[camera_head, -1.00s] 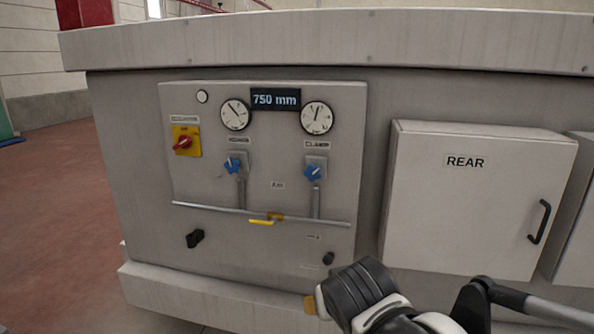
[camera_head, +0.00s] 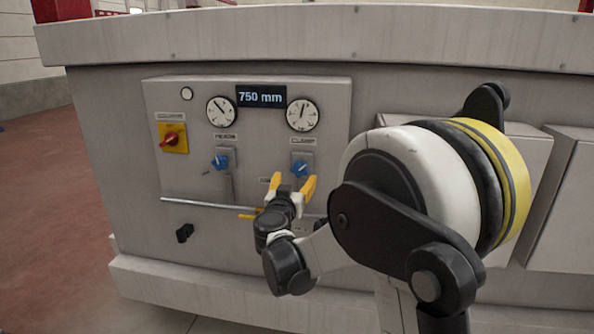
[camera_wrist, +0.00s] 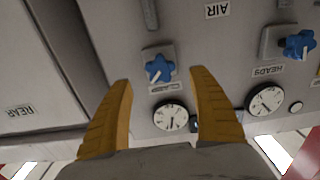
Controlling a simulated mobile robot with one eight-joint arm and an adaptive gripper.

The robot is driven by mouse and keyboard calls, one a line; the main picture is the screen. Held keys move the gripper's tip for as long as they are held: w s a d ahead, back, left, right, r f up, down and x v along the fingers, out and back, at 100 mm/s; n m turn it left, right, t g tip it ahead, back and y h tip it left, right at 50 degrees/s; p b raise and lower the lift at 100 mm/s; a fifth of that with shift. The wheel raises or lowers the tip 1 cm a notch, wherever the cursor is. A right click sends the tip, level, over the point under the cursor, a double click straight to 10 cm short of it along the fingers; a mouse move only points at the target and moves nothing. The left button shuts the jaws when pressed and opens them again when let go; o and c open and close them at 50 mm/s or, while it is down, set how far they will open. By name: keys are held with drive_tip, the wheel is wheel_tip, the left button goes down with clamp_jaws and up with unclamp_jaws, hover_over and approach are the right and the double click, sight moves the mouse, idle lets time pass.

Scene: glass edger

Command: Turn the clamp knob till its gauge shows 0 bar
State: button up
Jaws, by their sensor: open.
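The blue star-shaped clamp knob (camera_head: 300,168) sits on the panel below the right-hand gauge, the clamp gauge (camera_head: 302,114). The gauge's needle points near the top of its dial; its figures are too small to read. My gripper (camera_head: 293,186) is open and empty, its yellow fingers just below and in front of the clamp knob. In the wrist view, which is upside down, the clamp knob (camera_wrist: 158,68) shows beyond and between the fingertips (camera_wrist: 162,80), apart from them. The clamp gauge (camera_wrist: 171,117) also lies between the fingers.
The blue heads knob (camera_head: 220,162) and its gauge (camera_head: 222,111) are to the left. A red switch on a yellow plate (camera_head: 173,139), a 750 mm display (camera_head: 261,97) and a pipe (camera_head: 205,204) are on the panel. My arm covers much of the right-hand cabinet.

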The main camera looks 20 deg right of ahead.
sight(299, 171)
drive_tip(key=x, duration=0.7)
drive_tip(key=shift+w+d+b, duration=0.2)
drive_tip(key=shift+w+b, duration=0.1)
drive_tip(key=shift+b, duration=0.1)
drive_tip(key=c, duration=1.2)
